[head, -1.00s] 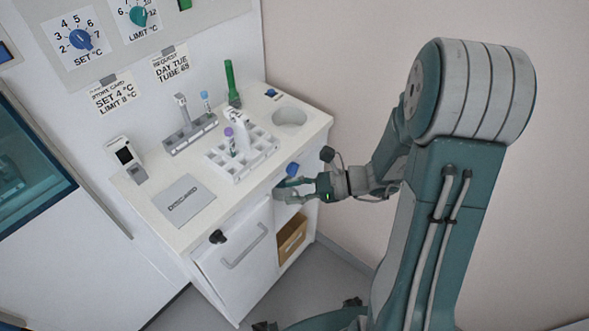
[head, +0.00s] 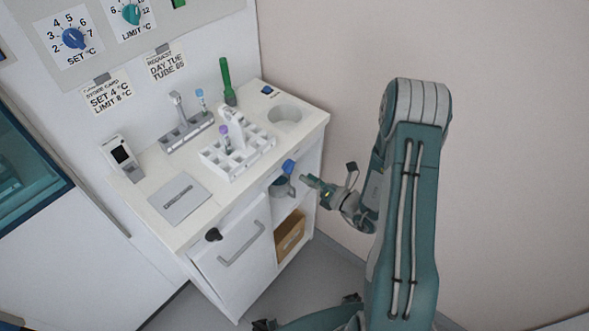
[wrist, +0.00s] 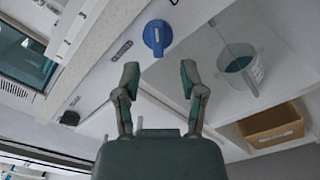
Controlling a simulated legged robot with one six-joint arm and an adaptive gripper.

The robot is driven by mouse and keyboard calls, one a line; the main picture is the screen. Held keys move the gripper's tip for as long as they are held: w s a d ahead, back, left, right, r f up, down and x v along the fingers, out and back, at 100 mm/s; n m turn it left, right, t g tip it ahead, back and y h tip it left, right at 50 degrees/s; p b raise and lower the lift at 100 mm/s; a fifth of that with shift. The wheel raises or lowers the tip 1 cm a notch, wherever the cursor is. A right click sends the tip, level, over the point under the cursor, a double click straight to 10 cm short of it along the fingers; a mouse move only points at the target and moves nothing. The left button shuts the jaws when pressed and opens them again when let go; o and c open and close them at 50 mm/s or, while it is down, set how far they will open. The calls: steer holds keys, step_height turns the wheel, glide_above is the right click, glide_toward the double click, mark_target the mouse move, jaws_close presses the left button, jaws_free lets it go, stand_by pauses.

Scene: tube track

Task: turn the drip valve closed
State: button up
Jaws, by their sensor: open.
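The drip valve appears to be the blue knob (head: 289,166) on the front edge of the white counter. In the wrist view the blue knob (wrist: 157,38) is a round disc with a raised bar that runs roughly up and down in the picture. My gripper (head: 308,183) is open and empty, to the right of the knob and apart from it. In the wrist view my gripper (wrist: 160,75) has its two fingertips apart, with the knob beyond the gap. A clear container with bluish contents (wrist: 241,69) stands below the counter; it also shows in the head view (head: 281,187).
A cardboard box (head: 290,237) sits on the lower shelf of the open bay. A white door with a grey handle (head: 241,244) is left of the bay. A white tube rack (head: 250,155) and a grey discard plate (head: 180,199) are on the counter. The right wall is bare.

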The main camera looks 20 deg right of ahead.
mark_target(293, 169)
steer(key=x, duration=0.5)
steer(key=shift+w+a, duration=0.15)
steer(key=shift+a, duration=0.05)
jaws_close()
